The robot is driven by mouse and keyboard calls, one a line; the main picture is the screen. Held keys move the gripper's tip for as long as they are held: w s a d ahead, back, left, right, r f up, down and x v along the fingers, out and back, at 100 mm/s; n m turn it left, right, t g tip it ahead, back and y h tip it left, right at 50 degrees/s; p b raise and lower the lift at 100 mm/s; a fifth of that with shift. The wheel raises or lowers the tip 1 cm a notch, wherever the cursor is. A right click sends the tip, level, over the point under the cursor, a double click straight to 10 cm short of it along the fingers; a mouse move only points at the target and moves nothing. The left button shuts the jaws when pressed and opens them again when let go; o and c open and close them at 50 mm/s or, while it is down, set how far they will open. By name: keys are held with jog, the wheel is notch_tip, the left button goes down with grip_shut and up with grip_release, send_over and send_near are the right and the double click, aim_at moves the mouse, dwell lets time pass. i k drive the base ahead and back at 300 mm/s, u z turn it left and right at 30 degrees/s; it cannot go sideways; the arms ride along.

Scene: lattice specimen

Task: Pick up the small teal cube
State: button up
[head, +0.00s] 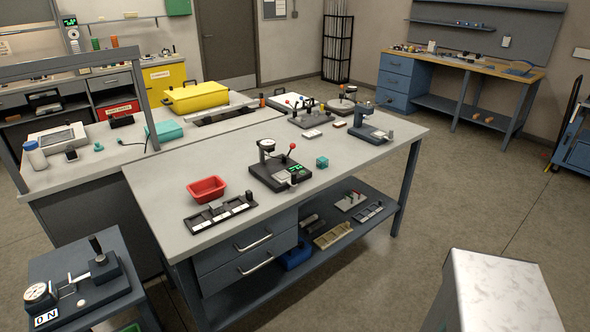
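A small teal cube (322,162) stands on the grey top of the central workbench (365,168), right of a dark tester with a green display (281,168). The cube looks apart from the tester, with bare bench around its front and right. My gripper is not in view.
A red tray (206,190) and a dark slotted rack (221,214) lie left on the bench. Other instruments, including a grey-blue one (371,125), stand behind the cube. A pale slab-topped stand (505,290) is at front right. Floor (430,215) is clear between stand and bench.

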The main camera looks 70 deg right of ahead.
aim_at(322, 165)
jog(key=z, duration=0.65)
jog(key=k, duration=0.15)
jog(key=u, duration=1.75)
jog(key=k, duration=2.35)
jog(key=z, duration=0.55)
